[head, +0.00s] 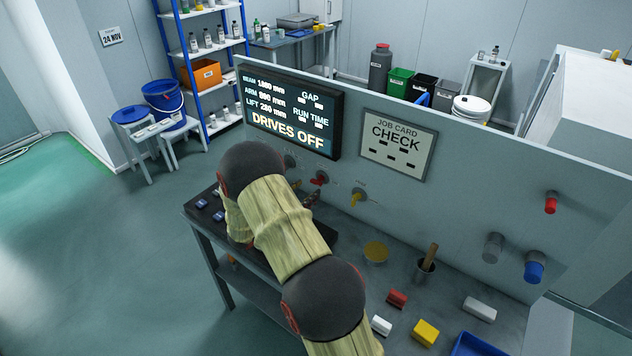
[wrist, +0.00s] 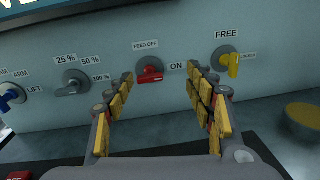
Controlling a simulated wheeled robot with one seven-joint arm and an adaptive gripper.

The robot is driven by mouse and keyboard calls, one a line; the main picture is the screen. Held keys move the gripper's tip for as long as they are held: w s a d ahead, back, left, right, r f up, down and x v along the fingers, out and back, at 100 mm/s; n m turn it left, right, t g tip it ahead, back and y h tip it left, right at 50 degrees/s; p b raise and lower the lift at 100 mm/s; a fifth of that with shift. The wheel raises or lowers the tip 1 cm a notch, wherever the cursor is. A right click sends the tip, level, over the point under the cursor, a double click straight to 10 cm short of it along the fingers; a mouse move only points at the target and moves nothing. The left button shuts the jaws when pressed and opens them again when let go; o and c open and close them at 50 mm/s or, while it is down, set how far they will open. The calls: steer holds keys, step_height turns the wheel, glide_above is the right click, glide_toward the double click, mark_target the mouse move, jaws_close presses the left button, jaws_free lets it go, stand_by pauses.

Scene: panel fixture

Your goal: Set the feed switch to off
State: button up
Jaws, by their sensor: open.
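The feed switch (wrist: 150,75) is a red handle on a round grey plate on the upright panel, with labels "FEED OFF" above it and "ON" to its right. The handle looks roughly level; I cannot tell which label it points to. In the head view the red switch (head: 319,180) is just beyond my gripper (head: 309,200), partly hidden by my arm. In the wrist view my gripper (wrist: 160,74) is open, its yellow-padded fingers on either side of the switch in the picture. No contact is visible, and the gap is empty apart from the switch behind.
A grey selector (wrist: 72,87) is left of the switch and a yellow handle (wrist: 234,65) marked "FREE" is right. The display (head: 292,112) reads "DRIVES OFF". The bench holds a yellow disc (head: 376,251), a cup (head: 424,270) and several blocks. Knobs stick out at right.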

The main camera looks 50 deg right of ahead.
mark_target(316, 181)
steer(key=shift+n+t+h, duration=0.3)
steer(key=shift+n+t, duration=0.3)
steer(key=shift+n, duration=0.3)
steer(key=d+f, duration=0.1)
steer(key=d, duration=0.1)
steer(key=w+d+f+b, duration=0.1)
steer(key=d, duration=0.2)
steer(key=w+d+f, duration=0.1)
steer(key=d, duration=0.2)
steer(key=shift+w+d, duration=0.1)
steer(key=shift+d, duration=0.15)
steer(key=c, duration=0.4)
steer(key=c, duration=0.7)
steer(key=shift+c, duration=0.5)
